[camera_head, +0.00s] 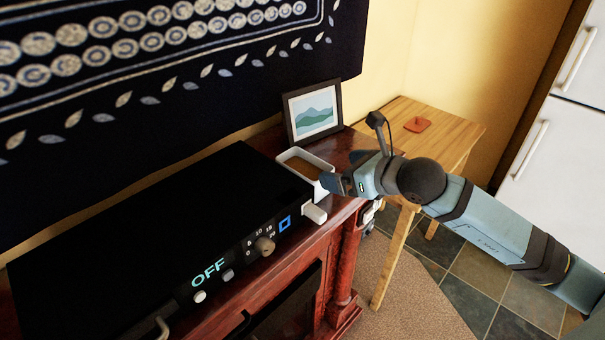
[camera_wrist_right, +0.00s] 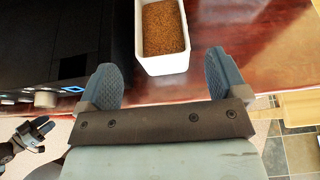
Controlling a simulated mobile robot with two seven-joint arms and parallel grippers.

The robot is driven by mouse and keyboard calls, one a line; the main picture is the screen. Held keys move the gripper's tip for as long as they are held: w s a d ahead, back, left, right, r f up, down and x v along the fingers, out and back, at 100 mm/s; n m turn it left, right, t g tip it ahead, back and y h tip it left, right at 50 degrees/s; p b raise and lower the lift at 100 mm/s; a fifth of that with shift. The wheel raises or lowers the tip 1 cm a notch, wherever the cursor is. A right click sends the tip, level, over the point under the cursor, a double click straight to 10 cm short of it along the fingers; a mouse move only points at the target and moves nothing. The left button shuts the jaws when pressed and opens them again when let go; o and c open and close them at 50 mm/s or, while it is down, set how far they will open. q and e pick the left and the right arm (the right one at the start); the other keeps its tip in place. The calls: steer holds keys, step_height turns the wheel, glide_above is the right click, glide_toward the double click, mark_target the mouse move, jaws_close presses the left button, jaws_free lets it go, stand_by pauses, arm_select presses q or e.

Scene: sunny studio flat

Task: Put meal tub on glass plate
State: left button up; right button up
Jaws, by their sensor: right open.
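The meal tub is a white rectangular tub (camera_head: 319,187) holding brown grainy meal. It stands on the dark red wooden top, and it shows in the right wrist view (camera_wrist_right: 163,67) just beyond the fingertips. My right gripper (camera_head: 333,183) is open and empty at the tub's near right end. In the right wrist view its two fingers (camera_wrist_right: 163,78) are spread wide, with the tub's near end about between their tips. Part of a dark gripper, apparently my left one (camera_wrist_right: 36,132), shows at the lower left there; its opening is unclear. I cannot make out a glass plate.
A black appliance (camera_head: 150,215) with an OFF display fills the wooden top left of the tub. A framed picture (camera_head: 313,111) stands behind the tub. A wooden side table (camera_head: 455,128) at the right holds a small red-orange object (camera_head: 417,124); its top is otherwise mostly clear.

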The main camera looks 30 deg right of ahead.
mark_target(312, 164)
steer(key=x, duration=0.3)
steer(key=shift+w+a+f, duration=0.2)
steer(key=shift+w, duration=0.25)
steer(key=p+x, duration=0.1)
steer(key=x, duration=0.3)
steer(key=shift+w+a, duration=0.1)
steer(key=shift+w, duration=0.2)
steer(key=shift+w+a+f, duration=0.1)
steer(key=shift+w+f, duration=0.15)
arm_select(q)
steer(key=shift+w+a+r+t, duration=0.3)
steer(key=shift+w+r, duration=0.05)
steer(key=shift+r, duration=0.3)
arm_select(e)
steer(key=shift+c, duration=0.4)
steer(key=c, duration=0.9)
steer(key=shift+r, duration=0.1)
steer(key=shift+r, duration=0.1)
